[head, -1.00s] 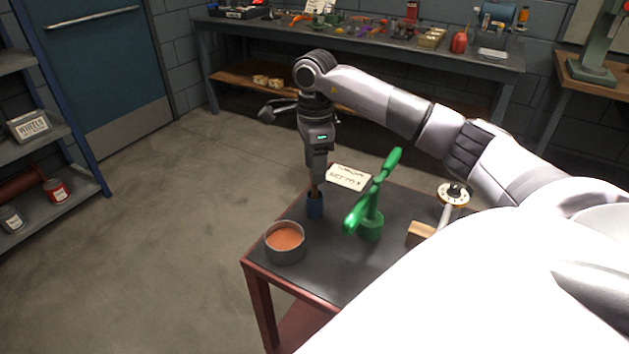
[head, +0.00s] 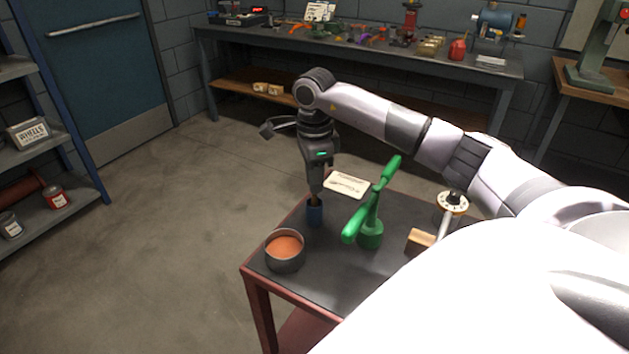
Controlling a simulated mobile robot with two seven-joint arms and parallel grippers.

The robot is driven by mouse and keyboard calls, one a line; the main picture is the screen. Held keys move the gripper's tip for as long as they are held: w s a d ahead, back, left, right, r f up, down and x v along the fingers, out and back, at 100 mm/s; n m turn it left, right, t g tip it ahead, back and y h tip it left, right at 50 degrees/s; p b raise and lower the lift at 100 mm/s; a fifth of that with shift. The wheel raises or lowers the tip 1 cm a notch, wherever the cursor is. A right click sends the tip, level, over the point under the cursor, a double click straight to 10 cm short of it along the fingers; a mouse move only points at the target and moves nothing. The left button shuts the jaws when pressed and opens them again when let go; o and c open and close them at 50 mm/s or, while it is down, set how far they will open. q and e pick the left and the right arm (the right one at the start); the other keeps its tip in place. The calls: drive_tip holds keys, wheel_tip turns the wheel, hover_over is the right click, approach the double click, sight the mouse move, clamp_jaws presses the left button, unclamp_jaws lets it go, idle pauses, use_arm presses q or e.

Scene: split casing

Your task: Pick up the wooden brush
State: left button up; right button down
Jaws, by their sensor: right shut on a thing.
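My right gripper (head: 315,194) points straight down over the back left of the small table. It is shut on the upper end of the wooden brush (head: 315,201), of which only a short brown piece shows below the jaws. My left gripper is out of view.
A grey bowl of orange stuff (head: 285,260) stands at the front left. A card (head: 347,185), a wooden block (head: 420,241) and a round dial (head: 453,203) are nearby. My arm hides the table's right side.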

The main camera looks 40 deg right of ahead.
wheel_tip(320, 180, up, 9)
drive_tip(key=shift+f, duration=0.15)
wheel_tip(320, 180, up, 11)
drive_tip(key=p, duration=0.3)
idle(0.5)
